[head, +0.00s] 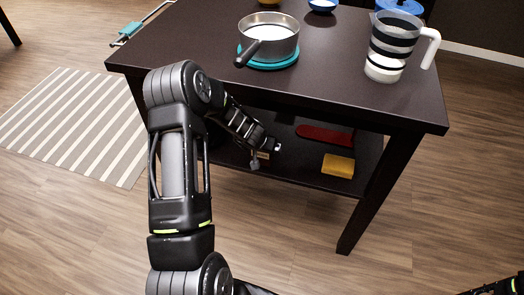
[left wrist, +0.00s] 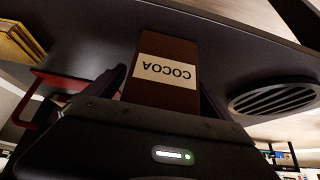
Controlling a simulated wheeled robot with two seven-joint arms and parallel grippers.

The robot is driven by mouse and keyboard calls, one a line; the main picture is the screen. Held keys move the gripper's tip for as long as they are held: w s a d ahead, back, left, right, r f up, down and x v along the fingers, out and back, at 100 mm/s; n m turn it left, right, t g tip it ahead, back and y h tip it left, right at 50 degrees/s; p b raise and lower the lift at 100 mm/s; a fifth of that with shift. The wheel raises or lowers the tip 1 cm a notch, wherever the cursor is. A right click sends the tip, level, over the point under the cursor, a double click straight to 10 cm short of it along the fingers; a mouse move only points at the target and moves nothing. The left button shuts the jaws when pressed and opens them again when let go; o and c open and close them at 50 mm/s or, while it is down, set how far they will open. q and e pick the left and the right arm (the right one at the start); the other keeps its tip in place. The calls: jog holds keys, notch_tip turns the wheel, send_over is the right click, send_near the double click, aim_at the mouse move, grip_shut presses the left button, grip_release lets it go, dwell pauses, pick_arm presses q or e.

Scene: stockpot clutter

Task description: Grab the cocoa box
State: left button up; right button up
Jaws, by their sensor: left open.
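The cocoa box (left wrist: 165,72) is dark brown with a cream label whose word COCOA appears upside down in the left wrist view. My left gripper (left wrist: 163,90) is open, with one dark finger on each side of the box. I cannot tell whether either finger touches it. In the head view my left gripper (head: 263,153) reaches under the tabletop, over the lower shelf, and the arm and table hide most of the box there. My right gripper is not in view.
The dark table (head: 330,75) overhangs the lower shelf (head: 310,175). A yellow item (head: 338,165) and a red item (head: 325,135) lie on the shelf to the right. A saucepan (head: 268,38) and a striped pitcher (head: 392,45) stand on top. A round vent-like grille (left wrist: 275,98) shows right of the box.

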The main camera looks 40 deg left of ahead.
pick_arm(q)
jog(key=shift+c, duration=0.4)
jog(key=c, duration=1.5)
jog(key=shift+c, duration=0.4)
jog(key=shift+r, duration=0.15)
